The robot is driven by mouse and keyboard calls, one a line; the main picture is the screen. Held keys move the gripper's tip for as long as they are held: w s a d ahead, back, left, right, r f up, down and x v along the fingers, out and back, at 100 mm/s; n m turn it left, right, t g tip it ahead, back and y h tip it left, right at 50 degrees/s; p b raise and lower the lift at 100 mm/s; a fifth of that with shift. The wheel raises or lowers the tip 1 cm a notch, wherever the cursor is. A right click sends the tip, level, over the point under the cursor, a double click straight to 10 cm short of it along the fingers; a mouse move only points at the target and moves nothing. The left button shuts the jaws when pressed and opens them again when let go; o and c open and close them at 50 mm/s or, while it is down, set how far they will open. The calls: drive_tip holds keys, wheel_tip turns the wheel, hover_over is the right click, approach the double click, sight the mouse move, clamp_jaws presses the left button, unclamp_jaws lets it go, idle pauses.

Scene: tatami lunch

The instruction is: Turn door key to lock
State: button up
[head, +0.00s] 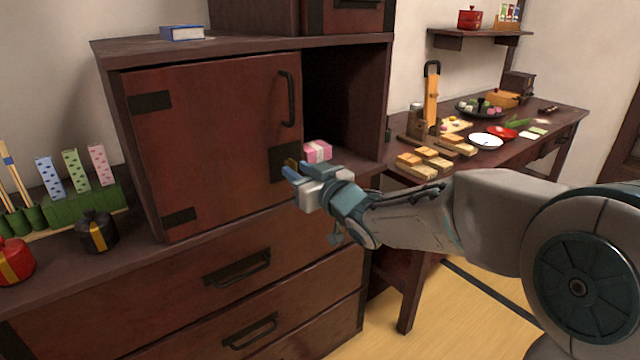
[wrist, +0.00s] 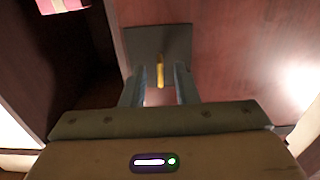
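The dark red cabinet door (head: 210,140) looks closed, with a black curved handle at its upper right. A dark square lock plate (head: 281,163) sits at its lower right edge and also shows in the wrist view (wrist: 146,42). A thin brass-yellow key (wrist: 160,72) stands out from the plate. My gripper (head: 294,170) is in front of the plate. In the wrist view its two fingers (wrist: 157,88) stand on either side of the key, with a visible gap on each side. The key is mostly hidden in the head view.
A pink wrapped box (head: 317,151) sits in the open compartment right of the door, close to my gripper. A drawer chest is below. A side table (head: 560,125) with food stands at the right. A black pouch (head: 97,231) is on the left ledge.

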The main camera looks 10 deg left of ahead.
drive_tip(key=p+v, duration=0.2)
drive_tip(key=v, duration=1)
drive_tip(key=shift+s+d, duration=0.25)
drive_tip(key=shift+s, duration=0.05)
drive_tip(key=d+r+m+h+p, duration=0.4)
drive_tip(key=d+h+p, duration=0.25)
drive_tip(key=d, duration=0.25)
drive_tip(key=d+r+m+h+p, duration=0.3)
drive_tip(key=d+h+p, duration=0.3)
drive_tip(key=d+p, duration=0.25)
drive_tip(key=s+d+r+m+g+p, duration=0.1)
drive_tip(key=s+d+g+p, duration=0.1)
drive_tip(key=s, duration=0.3)
drive_tip(key=s+d+r+m+g+h+p, duration=0.1)
drive_tip(key=s+d+r+g+p, duration=0.1)
drive_tip(key=s+g+p, duration=0.2)
drive_tip(key=s+d+r+m+g+p, duration=0.1)
drive_tip(key=s+d+r+g+p, duration=0.1)
drive_tip(key=s, duration=0.6)
drive_tip(key=shift+s+g+p, duration=0.25)
drive_tip(key=shift+g+p, duration=0.15)
drive_tip(key=shift+p, duration=0.45)
